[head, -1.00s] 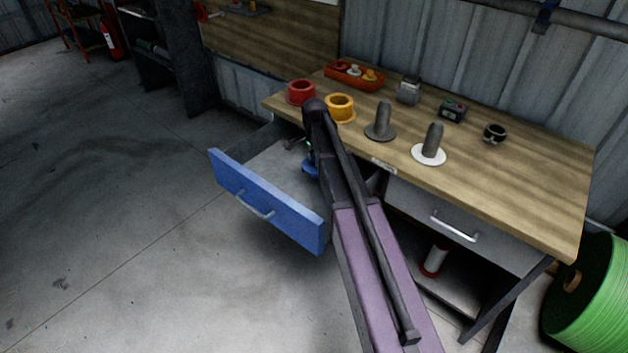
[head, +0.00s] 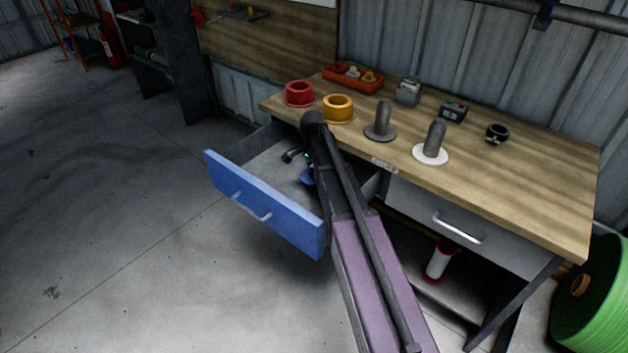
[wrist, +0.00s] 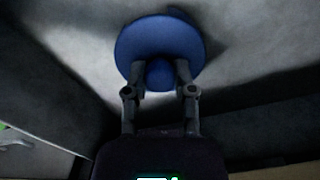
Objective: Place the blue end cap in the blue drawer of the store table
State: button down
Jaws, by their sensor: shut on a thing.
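The blue end cap (wrist: 160,42) shows in the wrist view as a round blue disc with a knob. My gripper (wrist: 160,78) is shut on the knob. In the head view the end cap (head: 308,177) is a small blue patch, mostly hidden behind my arm. The blue drawer (head: 262,205) of the store table (head: 520,165) is pulled open at the left. My gripper and the end cap are inside the drawer's outline, over its grey floor. I cannot tell whether the cap touches the floor.
On the table top stand a red flanged ring (head: 299,94), a yellow one (head: 338,108), a grey post (head: 381,120), a post on a white disc (head: 430,154) and an orange tray (head: 352,80). A grey drawer (head: 460,225) is shut. A green spool (head: 598,295) stands at right.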

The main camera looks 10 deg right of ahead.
aim_at(313, 180)
jog(key=shift+f+b, duration=1.85)
jog(key=shift+f, duration=0.05)
jog(key=shift+f, duration=0.1)
jog(key=shift+c, duration=2.2)
grip_release()
jog(key=shift+r, duration=0.2)
notch_tip(313, 180, up, 12)
jog(key=p, duration=1.2)
